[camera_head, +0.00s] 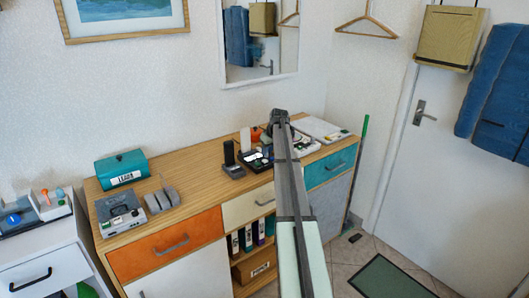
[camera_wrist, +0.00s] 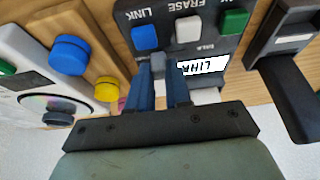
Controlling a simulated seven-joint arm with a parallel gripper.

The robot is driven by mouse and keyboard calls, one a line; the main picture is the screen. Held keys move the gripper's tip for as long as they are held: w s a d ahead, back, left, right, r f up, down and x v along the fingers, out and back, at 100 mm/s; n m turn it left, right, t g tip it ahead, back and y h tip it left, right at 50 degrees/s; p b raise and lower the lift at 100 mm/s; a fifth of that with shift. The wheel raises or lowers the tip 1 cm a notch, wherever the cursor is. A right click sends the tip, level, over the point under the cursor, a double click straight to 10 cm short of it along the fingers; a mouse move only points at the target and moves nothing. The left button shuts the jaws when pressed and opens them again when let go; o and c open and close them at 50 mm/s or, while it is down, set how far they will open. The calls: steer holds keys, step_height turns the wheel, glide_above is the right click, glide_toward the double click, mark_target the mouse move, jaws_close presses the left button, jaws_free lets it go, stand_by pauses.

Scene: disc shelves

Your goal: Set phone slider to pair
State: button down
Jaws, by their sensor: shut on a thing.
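In the wrist view the dark phone panel (camera_wrist: 211,45) has blue, white and green buttons labelled LINK, ERASE and a cut-off word. In the head view the dark phone unit (camera_head: 257,161) is on the sideboard, partly behind my arm; the fingertips are hidden there.
A black handset (camera_wrist: 286,95) stands right of the panel. A white device (camera_wrist: 35,70) and blue and yellow knobs (camera_wrist: 70,54) are close on the left.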

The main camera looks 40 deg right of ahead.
steer(key=shift+d, duration=0.25)
steer(key=c, duration=1)
jaws_free()
steer(key=shift+c, duration=0.2)
steer(key=shift+r, duration=0.1)
steer(key=v, duration=1.3)
steer(key=shift+s+r, duration=0.2)
steer(key=shift+r, duration=0.05)
